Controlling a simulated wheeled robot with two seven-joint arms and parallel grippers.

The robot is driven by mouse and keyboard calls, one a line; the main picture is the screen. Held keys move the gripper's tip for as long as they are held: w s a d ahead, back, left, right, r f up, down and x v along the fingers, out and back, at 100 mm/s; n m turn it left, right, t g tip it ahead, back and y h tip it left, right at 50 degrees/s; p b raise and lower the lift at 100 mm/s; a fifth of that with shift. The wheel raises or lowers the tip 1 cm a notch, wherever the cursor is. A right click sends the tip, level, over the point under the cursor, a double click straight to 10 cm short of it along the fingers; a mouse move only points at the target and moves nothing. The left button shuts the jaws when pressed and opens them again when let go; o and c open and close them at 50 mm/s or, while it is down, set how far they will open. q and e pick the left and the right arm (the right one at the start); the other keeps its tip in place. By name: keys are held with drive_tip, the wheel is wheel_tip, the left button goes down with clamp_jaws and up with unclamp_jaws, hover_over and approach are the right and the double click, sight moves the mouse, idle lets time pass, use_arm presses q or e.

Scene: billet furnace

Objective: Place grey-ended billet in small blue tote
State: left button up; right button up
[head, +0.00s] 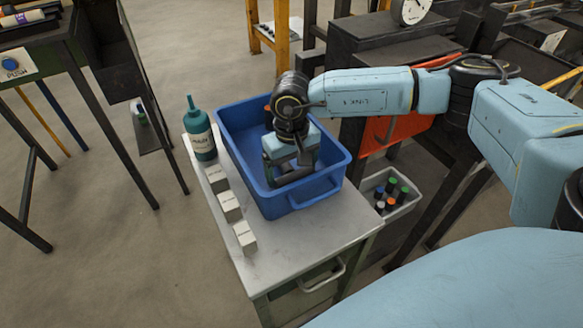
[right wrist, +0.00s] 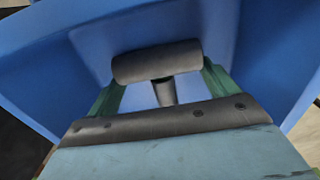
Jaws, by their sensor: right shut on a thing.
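The blue tote (head: 322,187) stands on a light-topped cabinet (head: 300,252). My right gripper (head: 290,178) reaches down inside the tote. In the right wrist view its green fingers are shut on a dark cylindrical billet (right wrist: 155,62), which lies crosswise between them. The blue tote wall and floor (right wrist: 60,55) surround it in that view. The colour of the billet's ends cannot be made out, nor whether it touches the tote floor. My left gripper is not in view.
A teal bottle (head: 200,136) and several small white boxes (head: 229,206) stand left of the tote. A grey bin (head: 408,208) at right holds several billets (head: 391,190) with coloured ends. An orange panel (head: 388,130) stands behind my right arm. The cabinet's front top is clear.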

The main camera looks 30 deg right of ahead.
sight(292, 172)
drive_tip(key=o, duration=1.3)
drive_tip(key=shift+f, duration=0.1)
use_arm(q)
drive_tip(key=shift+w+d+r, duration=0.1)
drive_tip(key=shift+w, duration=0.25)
use_arm(e)
drive_tip(key=shift+o, duration=0.2)
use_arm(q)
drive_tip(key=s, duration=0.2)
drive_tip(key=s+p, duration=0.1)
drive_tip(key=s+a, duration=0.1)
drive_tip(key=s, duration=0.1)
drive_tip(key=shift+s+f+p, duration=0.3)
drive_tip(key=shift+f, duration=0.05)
use_arm(e)
wheel_tip(292, 172, up, 12)
